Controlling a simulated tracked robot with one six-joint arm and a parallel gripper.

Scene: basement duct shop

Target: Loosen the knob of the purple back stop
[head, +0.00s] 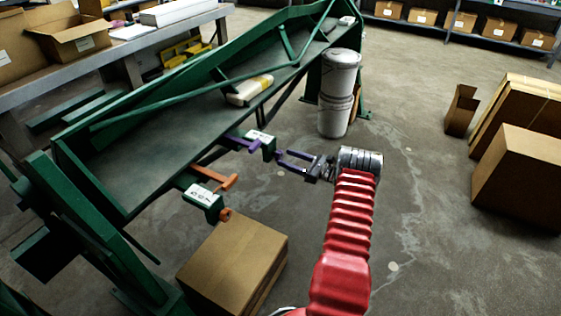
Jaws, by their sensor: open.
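The purple back stop (240,144) sits at the near edge of the green machine, with a green block (262,138) bearing a white label. Its knob (280,154) appears as a small purple piece at the block's right end, partly mixed with my fingertips in the picture. My gripper (282,160) is open, its two purplish fingers pointing left at the knob end. I cannot tell whether the fingers touch the knob or stand around it. An orange back stop (216,179) with its own labelled block (203,196) and orange knob (225,214) lies nearer and to the left.
The green machine's bed (160,165) runs diagonally, with a pale object (250,90) on it. A cardboard box (235,262) stands below the orange stop. Stacked grey buckets (338,90) stand behind my gripper. More boxes (520,175) stand at right; the floor between is clear.

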